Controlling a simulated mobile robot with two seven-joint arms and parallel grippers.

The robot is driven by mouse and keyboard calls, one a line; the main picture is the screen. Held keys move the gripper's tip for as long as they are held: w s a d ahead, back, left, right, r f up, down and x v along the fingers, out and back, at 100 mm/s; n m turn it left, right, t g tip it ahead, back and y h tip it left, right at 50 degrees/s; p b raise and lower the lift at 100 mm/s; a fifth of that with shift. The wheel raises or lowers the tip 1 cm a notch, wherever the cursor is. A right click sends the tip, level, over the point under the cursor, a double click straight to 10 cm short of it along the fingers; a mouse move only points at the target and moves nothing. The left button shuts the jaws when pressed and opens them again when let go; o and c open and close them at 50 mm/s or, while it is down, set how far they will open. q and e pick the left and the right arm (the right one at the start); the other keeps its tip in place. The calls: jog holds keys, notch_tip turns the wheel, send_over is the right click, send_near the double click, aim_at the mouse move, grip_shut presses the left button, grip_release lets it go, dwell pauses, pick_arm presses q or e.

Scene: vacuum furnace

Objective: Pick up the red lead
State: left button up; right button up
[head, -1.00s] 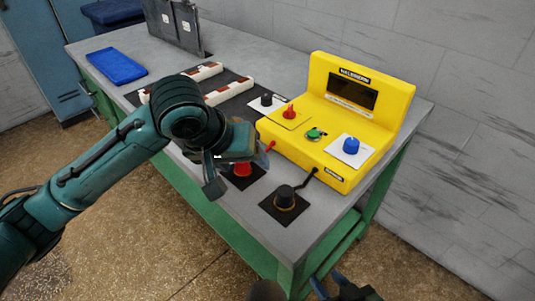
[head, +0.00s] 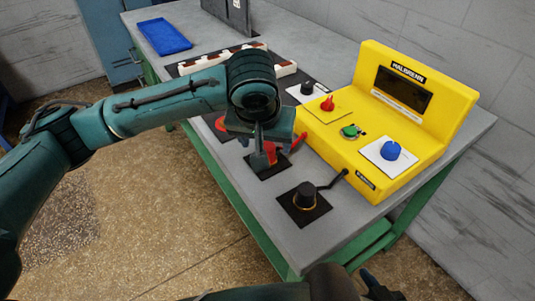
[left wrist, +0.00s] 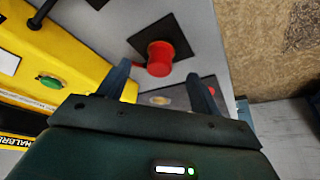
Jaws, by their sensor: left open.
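The red lead (head: 270,152) stands on a black square pad near the front edge of the grey bench. A red cable (head: 296,143) runs from it toward the yellow unit (head: 432,95). My left gripper (head: 261,160) is open above the lead, and one finger hides part of it in the head view. In the left wrist view the red round top of the lead (left wrist: 159,58) shows between the two open fingers, apart from both. My right gripper (head: 375,287) shows only in part at the bottom edge of the head view.
A black lead (head: 305,196) stands on its own pad closer to the bench corner, its cable running to the yellow unit. The unit carries red, green and blue controls. A blue tray (head: 165,37) and white-and-brown bars (head: 285,69) lie farther back.

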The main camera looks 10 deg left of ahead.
aim_at(267, 147)
pick_arm(q)
jog(key=x, duration=0.5)
jog(key=shift+w, duration=0.15)
jog(key=shift+c, duration=0.4)
jog(key=c, duration=1.1)
